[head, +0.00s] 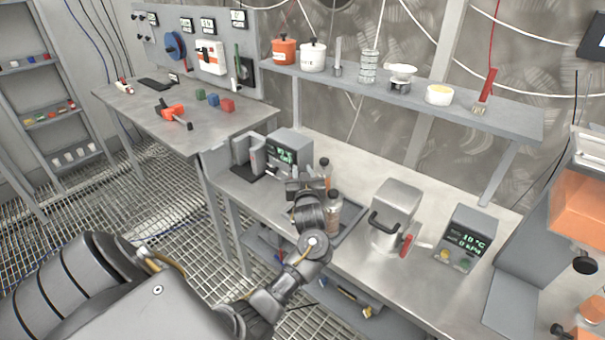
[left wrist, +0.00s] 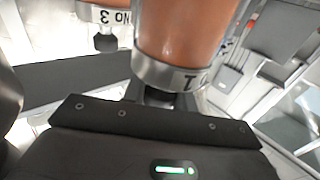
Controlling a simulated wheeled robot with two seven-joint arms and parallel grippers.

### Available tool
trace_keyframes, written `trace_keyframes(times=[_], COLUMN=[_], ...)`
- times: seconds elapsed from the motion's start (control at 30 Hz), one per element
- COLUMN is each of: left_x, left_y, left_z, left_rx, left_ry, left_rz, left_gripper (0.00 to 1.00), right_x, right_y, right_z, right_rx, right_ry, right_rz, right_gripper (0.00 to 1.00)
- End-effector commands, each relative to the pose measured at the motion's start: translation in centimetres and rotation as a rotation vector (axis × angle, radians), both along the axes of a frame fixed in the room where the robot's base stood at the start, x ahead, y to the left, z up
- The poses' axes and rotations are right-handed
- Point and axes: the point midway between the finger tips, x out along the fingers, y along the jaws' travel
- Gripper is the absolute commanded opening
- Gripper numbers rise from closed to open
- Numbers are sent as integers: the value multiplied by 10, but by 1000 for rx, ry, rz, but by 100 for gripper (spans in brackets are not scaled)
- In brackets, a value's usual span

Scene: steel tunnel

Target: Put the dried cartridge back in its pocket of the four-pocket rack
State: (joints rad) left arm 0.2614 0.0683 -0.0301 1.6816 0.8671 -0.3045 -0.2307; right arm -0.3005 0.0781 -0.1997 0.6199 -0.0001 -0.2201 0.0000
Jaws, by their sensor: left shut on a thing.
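My left gripper (head: 306,184) is over the near bench and shut on a cartridge. In the left wrist view the orange-brown cartridge (left wrist: 185,35) stands right in front of the gripper body, with a metal band and part of a label. In the head view a brown cartridge (head: 334,208) shows right of my wrist and another (head: 325,168) behind the gripper. I cannot tell which of these is held. A grey tray-like rack (head: 350,222) is partly hidden behind them; its pockets are not readable. My right gripper is out of view.
A box with a green display (head: 289,146) stands left of the gripper. A grey metal pot (head: 392,210) with a black handle and a display unit (head: 466,238) stand to the right. A shelf (head: 420,95) with containers runs above the back. The bench front edge is close below my arm.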

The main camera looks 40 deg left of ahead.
Motion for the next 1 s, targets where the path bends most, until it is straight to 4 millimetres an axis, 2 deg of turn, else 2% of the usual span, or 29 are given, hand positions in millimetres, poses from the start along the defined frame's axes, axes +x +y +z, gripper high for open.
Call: trace_keyframes(times=[0.47,0.5,0.67,1.0], left_x=[0,0,0,0], left_y=[0,0,0,0], left_z=[-11,-12,-12,-6], left_rx=[1,1,1,1], left_ry=[-4,-2,-2,-4], left_rz=[-1,-1,-1,-1], left_gripper=[0,29,50,50], right_x=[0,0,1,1], right_y=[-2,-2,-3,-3], right_z=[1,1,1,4], right_rx=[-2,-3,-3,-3], right_ry=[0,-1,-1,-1], right_rz=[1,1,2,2], right_gripper=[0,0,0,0])
